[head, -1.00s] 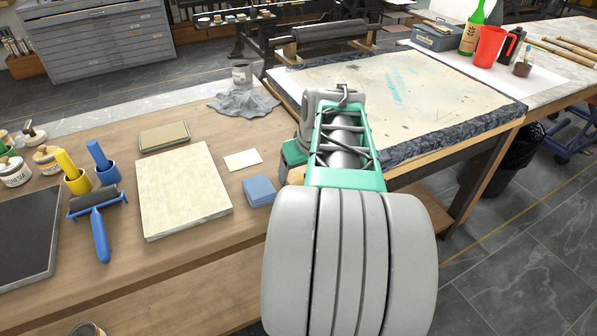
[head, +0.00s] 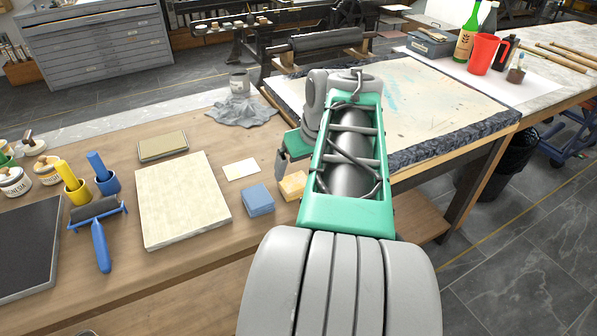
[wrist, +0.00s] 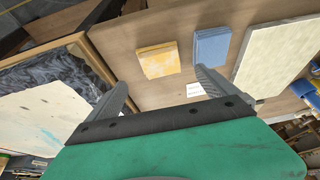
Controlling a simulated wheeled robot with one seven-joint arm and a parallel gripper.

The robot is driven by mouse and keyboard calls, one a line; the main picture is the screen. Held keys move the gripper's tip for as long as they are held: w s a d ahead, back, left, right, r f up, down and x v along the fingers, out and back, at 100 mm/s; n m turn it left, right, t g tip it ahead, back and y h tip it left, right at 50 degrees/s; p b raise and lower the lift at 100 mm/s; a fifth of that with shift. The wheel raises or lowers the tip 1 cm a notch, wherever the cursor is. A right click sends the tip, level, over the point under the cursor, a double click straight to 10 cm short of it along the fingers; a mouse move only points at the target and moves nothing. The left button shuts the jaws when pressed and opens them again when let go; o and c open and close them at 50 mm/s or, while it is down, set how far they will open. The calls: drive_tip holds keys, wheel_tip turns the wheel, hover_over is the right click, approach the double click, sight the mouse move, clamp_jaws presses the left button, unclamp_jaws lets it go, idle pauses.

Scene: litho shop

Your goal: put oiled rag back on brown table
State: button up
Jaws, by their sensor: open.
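A folded, mottled yellow-orange cloth (head: 292,186), which looks like the oiled rag, lies on the brown table (head: 190,275) near its right end. It also shows in the wrist view (wrist: 158,62), flat on the wood. A folded blue cloth (head: 258,199) lies just left of it in the head view, apart from it. My gripper (wrist: 161,77) is open and empty, with a finger at each side of the wrist view. In the head view my arm hides most of the gripper, and one finger (head: 281,164) shows above the table, beyond the yellow-orange cloth.
A pale slab (head: 182,200), a white card (head: 241,169) and a crumpled grey cloth (head: 243,110) lie on the brown table. A blue roller (head: 99,225) is further left. The press bed (head: 440,90) stands close on the right.

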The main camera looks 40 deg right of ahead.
drive_tip(key=v, duration=0.4)
drive_tip(key=shift+p, duration=0.3)
